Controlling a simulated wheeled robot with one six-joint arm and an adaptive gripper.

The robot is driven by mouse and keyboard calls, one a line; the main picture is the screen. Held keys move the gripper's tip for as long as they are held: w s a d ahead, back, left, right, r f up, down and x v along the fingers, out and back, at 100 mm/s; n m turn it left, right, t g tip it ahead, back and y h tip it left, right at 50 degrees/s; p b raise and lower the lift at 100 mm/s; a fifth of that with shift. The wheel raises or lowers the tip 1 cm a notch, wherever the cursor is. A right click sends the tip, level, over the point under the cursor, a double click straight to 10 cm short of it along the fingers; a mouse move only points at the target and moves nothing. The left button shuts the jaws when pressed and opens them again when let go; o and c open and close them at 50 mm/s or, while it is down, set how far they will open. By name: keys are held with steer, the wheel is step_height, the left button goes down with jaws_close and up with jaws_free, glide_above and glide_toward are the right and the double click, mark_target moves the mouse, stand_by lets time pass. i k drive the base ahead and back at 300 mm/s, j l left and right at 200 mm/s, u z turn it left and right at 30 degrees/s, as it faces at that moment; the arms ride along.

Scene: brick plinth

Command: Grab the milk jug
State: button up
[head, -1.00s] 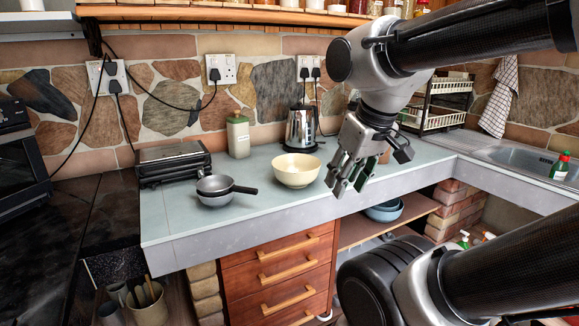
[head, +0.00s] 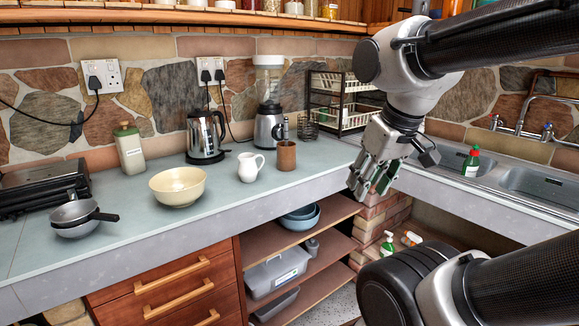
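The milk jug (head: 250,167) is a small white pitcher standing upright on the pale countertop (head: 120,222). It is between a cream bowl (head: 178,186) on its left and a brown mug (head: 286,155) on its right. My gripper (head: 369,188) hangs to the right of the jug and mug, pointing down in front of the counter's inner corner. It is well apart from the jug. Its fingers look spread with nothing between them.
A kettle (head: 205,136) and a blender (head: 268,110) stand behind the jug. A dish rack (head: 340,105) is at the back corner. Pans (head: 80,219) sit at left. A green bottle (head: 471,162) stands by the sink (head: 540,185). Counter in front of the jug is clear.

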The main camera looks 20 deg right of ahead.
mark_target(248, 169)
steer(key=l, duration=0.15)
steer(key=i+z, duration=0.15)
steer(key=i, duration=1.05)
